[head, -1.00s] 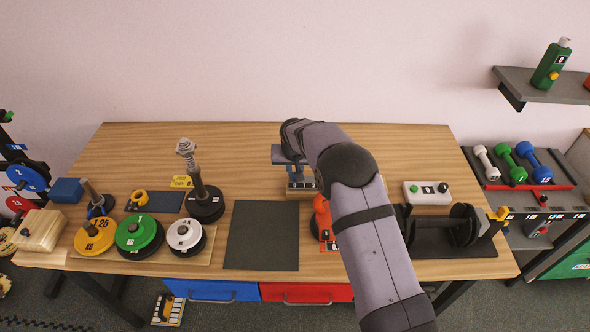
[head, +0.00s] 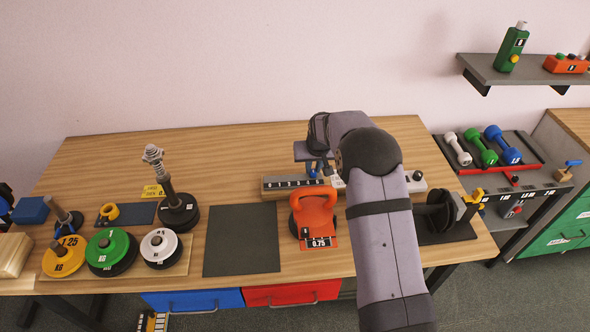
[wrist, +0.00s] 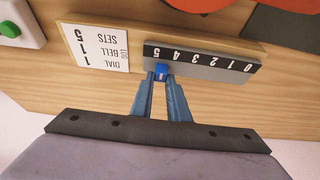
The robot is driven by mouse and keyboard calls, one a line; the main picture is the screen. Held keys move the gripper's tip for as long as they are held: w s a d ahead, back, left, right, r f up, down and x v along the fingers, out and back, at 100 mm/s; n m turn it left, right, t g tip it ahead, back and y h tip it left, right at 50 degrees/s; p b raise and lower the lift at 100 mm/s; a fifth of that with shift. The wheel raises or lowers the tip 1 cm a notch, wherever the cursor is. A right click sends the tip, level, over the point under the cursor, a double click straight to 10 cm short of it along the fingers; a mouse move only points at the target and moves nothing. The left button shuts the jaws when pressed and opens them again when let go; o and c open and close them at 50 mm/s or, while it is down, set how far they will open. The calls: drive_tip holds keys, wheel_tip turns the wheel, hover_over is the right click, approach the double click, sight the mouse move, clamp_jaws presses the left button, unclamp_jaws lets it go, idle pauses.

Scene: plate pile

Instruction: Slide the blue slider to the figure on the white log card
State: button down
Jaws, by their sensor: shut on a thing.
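In the wrist view, which shows the scene upside down, the blue slider (wrist: 160,73) sits between the two fingertips of my gripper (wrist: 161,79). The gripper is shut on it. The grey scale block (wrist: 205,69) bears figures 0 to 5, and the slider stands at about the 5. The white log card (wrist: 92,46) beside that end reads DIAL 1, BELL 1, SETS 5. In the head view, my gripper (head: 318,171) is at the right part of the scale block (head: 272,190); my arm hides most of the card.
An orange kettlebell (head: 315,205) stands just in front of the block. A dark mat (head: 242,240) lies to its left, with weight plates (head: 110,250) and an upright post (head: 170,190) further left. A white button box (head: 415,182) is to the right. The back of the table is clear.

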sight(319, 182)
drive_tip(key=shift+d, duration=0.75)
drive_tip(key=c, duration=1.7)
unclamp_jaws()
drive_tip(key=shift+d, duration=0.15)
drive_tip(key=shift+r, duration=0.15)
drive_tip(key=b+v, duration=0.2)
drive_tip(key=v, duration=0.5)
drive_tip(key=shift+s+b, duration=0.1)
drive_tip(key=shift+b, duration=0.25)
drive_tip(key=shift+r, duration=0.1)
